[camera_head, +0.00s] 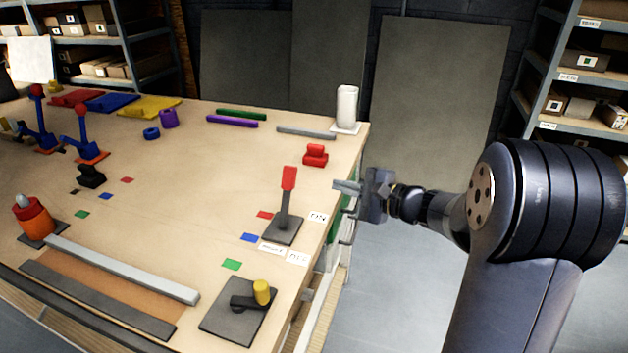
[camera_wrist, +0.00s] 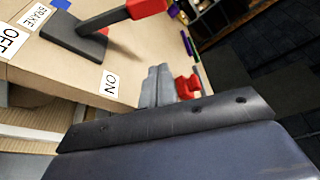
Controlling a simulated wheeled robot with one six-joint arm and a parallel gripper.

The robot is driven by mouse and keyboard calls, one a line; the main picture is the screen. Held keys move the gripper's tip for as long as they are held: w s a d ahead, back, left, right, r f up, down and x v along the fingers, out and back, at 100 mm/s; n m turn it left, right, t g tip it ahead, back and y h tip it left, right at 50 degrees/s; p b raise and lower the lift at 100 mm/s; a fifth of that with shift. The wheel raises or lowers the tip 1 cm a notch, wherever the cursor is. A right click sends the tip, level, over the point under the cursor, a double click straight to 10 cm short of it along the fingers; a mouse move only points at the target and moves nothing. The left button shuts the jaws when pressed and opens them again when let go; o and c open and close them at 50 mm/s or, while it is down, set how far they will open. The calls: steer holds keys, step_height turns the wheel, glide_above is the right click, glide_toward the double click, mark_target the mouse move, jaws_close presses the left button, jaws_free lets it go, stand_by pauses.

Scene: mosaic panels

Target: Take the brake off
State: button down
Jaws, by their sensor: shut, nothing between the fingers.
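The brake lever (camera_head: 285,203) has a dark shaft and a red handle on a dark base plate, near the bench's right edge. In the head view it stands nearly upright. In the wrist view its shaft slants right to the red handle (camera_wrist: 146,8), away from the OFF label's side. An ON label (camera_head: 318,217) lies by its far right corner. A BRAKE label (camera_head: 272,250) and an OFF label (camera_head: 299,258) lie at its near side. My gripper (camera_head: 346,187) is shut and empty, right of the lever and apart from it, at the bench edge. Its fingers show in the wrist view (camera_wrist: 157,86).
A red block (camera_head: 316,155) sits beyond the lever, with a white cylinder (camera_head: 347,107) at the far corner. A dark plate with a yellow-knobbed crank (camera_head: 261,292) is nearer. Handles (camera_head: 347,240) stick out from the bench side. Floor right of the bench is clear.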

mark_target(287, 196)
steer(key=p+x, duration=0.2)
steer(key=x, duration=0.7)
steer(key=shift+w+a, duration=0.1)
steer(key=shift+a, duration=0.2)
steer(key=s+r, duration=0.1)
steer(key=s+a+p, duration=0.1)
steer(key=s, duration=0.1)
steer(key=shift+s+a+r, duration=0.1)
steer(key=shift+r, duration=0.25)
steer(key=shift+f+b, duration=0.1)
steer(key=shift+b, duration=0.3)
